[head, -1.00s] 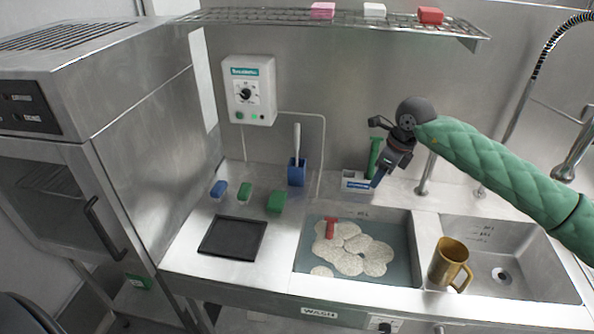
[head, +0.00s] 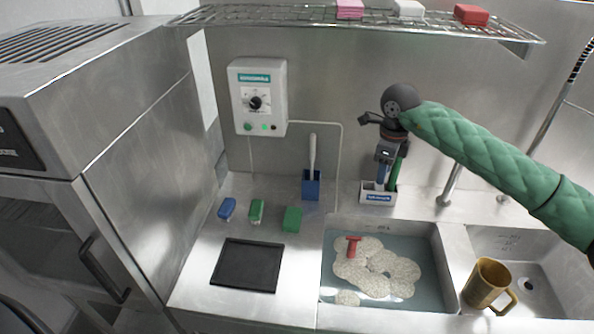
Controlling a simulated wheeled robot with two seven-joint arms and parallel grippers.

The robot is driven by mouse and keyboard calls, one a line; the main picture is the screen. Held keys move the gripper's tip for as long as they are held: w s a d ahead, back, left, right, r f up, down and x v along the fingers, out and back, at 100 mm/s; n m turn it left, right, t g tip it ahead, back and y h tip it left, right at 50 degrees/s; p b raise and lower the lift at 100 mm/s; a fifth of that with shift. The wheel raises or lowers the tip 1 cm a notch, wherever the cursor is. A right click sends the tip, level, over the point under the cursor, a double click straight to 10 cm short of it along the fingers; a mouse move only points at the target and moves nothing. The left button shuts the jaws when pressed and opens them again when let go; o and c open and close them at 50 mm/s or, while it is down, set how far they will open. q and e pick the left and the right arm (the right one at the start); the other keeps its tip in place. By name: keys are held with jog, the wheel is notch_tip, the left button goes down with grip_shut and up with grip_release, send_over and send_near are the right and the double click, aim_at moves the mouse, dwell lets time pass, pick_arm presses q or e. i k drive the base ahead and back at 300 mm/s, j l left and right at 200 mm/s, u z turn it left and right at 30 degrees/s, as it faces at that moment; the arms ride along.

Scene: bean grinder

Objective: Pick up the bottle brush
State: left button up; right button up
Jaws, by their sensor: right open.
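A brush with an upright white handle (head: 313,152) stands in a blue holder (head: 311,187) on the counter at the back. A green upright handle (head: 395,174) stands in a small white caddy (head: 377,199) with a blue label behind the sink. I cannot tell which of the two is the bottle brush. My right gripper (head: 386,178) points down over the caddy, right beside the green handle, and is open. It partly hides the handle, and whether they touch is unclear. My left gripper is out of view.
The water-filled sink (head: 330,290) holds foam and a red-handled tool (head: 353,246). A brown mug (head: 484,282) stands at the right. Several sponges and a black tray (head: 246,265) lie on the left counter. A wire shelf (head: 370,18) and control box (head: 257,97) are above.

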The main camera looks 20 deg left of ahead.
aim_at(313, 136)
jog(key=i+j, duration=0.15)
jog(key=j, duration=0.25)
jog(key=i+j, duration=0.2)
jog(key=j, duration=0.15)
jog(key=i+j, duration=0.15)
jog(key=j, duration=0.25)
